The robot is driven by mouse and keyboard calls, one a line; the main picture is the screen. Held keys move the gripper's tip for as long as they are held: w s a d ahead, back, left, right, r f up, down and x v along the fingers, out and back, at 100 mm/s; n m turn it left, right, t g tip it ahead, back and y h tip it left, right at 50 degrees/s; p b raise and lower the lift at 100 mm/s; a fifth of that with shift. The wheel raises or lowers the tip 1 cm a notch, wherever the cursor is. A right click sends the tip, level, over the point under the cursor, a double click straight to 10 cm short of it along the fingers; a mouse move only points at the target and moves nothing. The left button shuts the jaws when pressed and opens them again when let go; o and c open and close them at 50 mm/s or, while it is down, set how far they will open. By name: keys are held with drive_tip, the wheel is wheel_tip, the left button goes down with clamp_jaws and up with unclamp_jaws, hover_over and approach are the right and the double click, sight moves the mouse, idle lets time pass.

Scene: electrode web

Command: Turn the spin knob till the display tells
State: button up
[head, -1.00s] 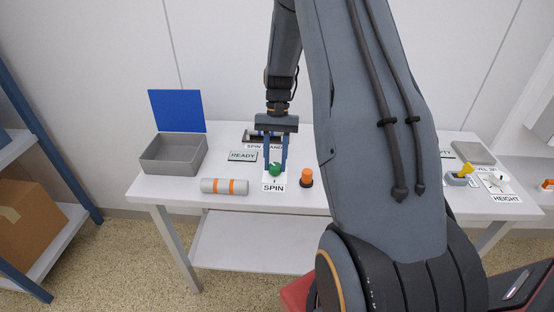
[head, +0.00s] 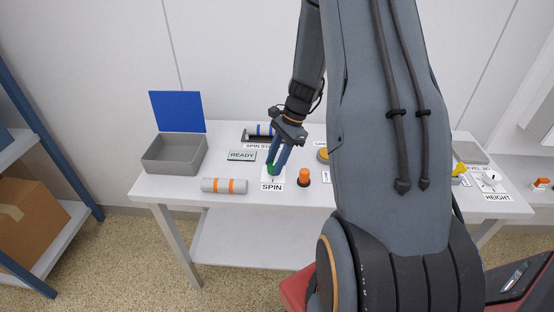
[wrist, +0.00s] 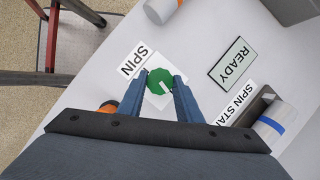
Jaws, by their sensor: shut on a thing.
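The green spin knob (wrist: 159,88) sits on a white plate behind the SPIN label (head: 272,187). My gripper (head: 276,167) reaches down to it, tilted, with its two blue fingers on either side of the knob. The display (head: 242,155) left of the knob reads READY. It also shows in the wrist view (wrist: 231,64).
An orange button (head: 304,176) stands close right of the knob. A grey cylinder with orange bands (head: 224,185) lies in front left. A grey bin (head: 173,153) stands at the left with a blue panel behind it. A blue-banded cylinder (head: 262,129) lies in a holder behind.

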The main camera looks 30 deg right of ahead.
drive_tip(key=m, duration=0.2)
drive_tip(key=m+t, duration=0.1)
drive_tip(key=m, duration=0.1)
drive_tip(key=shift+s+t, duration=0.3)
drive_tip(key=shift+s, duration=0.1)
drive_tip(key=shift+a+f+m+t+h, duration=0.1)
drive_tip(key=shift+m+t+h, duration=0.35)
drive_tip(key=shift+m, duration=1.15)
drive_tip(key=o, duration=1)
drive_tip(key=shift+o, duration=0.2)
drive_tip(key=shift+r, duration=0.2)
